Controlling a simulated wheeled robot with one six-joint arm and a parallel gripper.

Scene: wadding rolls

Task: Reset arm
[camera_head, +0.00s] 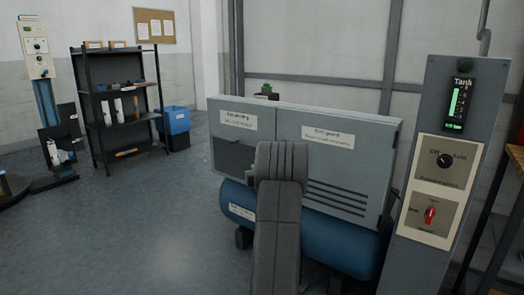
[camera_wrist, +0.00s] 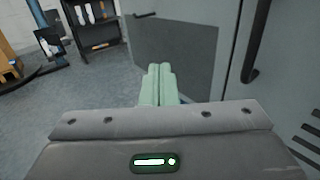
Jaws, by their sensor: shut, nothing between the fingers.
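My gripper (camera_wrist: 158,84) shows in the wrist view as two pale green fingers pressed together, with nothing between them. It points at the grey front of the compressor housing; I cannot tell how far away that is. In the head view my grey arm rises in front of the housing (camera_head: 362,135) and hides part of it.
A blue tank (camera_head: 335,245) lies under the housing. A grey control post (camera_head: 465,95) with a gauge, a dial and a red switch stands at right. A black shelf (camera_head: 122,122) and a blue bin (camera_head: 176,122) stand at back left.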

